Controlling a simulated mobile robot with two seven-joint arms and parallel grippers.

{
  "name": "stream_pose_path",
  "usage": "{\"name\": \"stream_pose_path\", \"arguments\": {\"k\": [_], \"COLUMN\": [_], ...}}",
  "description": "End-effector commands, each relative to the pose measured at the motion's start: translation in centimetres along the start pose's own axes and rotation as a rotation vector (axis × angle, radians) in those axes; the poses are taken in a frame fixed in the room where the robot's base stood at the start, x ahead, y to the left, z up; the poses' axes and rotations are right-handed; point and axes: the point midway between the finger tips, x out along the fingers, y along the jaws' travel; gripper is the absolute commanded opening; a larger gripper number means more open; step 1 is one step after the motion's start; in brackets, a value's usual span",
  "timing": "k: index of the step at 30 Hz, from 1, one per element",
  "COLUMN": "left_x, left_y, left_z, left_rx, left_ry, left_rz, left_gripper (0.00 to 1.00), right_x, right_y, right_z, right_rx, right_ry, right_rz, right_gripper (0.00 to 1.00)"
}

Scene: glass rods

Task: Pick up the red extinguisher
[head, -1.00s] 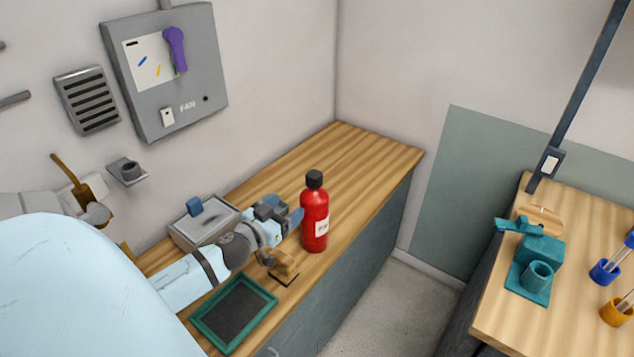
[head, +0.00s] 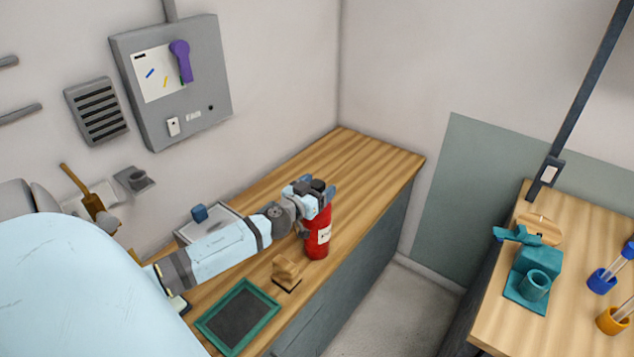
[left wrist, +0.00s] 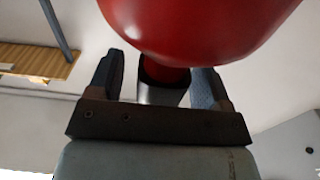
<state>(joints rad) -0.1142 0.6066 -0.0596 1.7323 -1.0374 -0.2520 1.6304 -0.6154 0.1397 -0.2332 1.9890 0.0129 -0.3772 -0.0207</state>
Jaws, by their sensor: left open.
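The red extinguisher (head: 317,239) stands upright on the wooden counter, with a black cap and a white label. My left gripper (head: 317,190) is at its top, open, with a finger on either side of the cap. In the left wrist view the black cap (left wrist: 160,88) shows between the two open fingers (left wrist: 158,80), with the red body (left wrist: 195,25) beyond it. I see a gap beside the cap, and cannot tell whether either finger touches it. The gripper hides part of the extinguisher's top in the head view. My right gripper is not in view.
A wooden block-like stand (head: 286,272) and a green-framed tray (head: 272,303) are on the counter in front of my left arm. A grey box with a blue knob (head: 199,213) is behind the arm. The counter's far end (head: 365,160) is clear.

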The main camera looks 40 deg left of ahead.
Motion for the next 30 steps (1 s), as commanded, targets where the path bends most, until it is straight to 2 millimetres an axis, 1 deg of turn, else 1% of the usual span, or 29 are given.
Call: {"name": "stream_pose_path", "arguments": {"k": [1,4,11,12,17,18,20,21,30], "left_x": [0.67,1.36,1.50,1.49,1.49,1.48,1.48,1.48,1.55], "left_y": [-0.05,-0.01,-0.02,-0.02,-0.01,-0.02,-0.02,-0.02,-0.04], "left_z": [-0.10,0.03,0.16,0.16,0.15,0.15,0.15,0.15,-0.15], "left_rx": [-0.001,0.000,-0.002,-0.002,-0.002,-0.002,-0.002,-0.002,-0.001], "left_ry": [0.000,-0.001,-0.001,-0.001,-0.001,-0.001,-0.001,-0.001,0.003], "left_rz": [-0.001,0.000,0.000,0.000,0.000,0.000,0.000,0.000,-0.001], "left_gripper": [0.72,0.72,0.72,0.70,0.33,0.24,0.10,0.01,0.00], "right_x": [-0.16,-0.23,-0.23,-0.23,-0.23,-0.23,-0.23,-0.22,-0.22], "right_y": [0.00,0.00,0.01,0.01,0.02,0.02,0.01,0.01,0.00], "right_z": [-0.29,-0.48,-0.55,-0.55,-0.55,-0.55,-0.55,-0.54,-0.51], "right_rx": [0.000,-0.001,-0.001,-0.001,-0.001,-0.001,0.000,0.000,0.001], "right_ry": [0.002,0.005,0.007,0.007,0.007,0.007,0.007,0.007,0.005], "right_rz": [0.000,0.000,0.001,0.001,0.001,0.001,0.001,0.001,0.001], "right_gripper": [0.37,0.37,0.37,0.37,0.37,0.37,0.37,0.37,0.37]}}
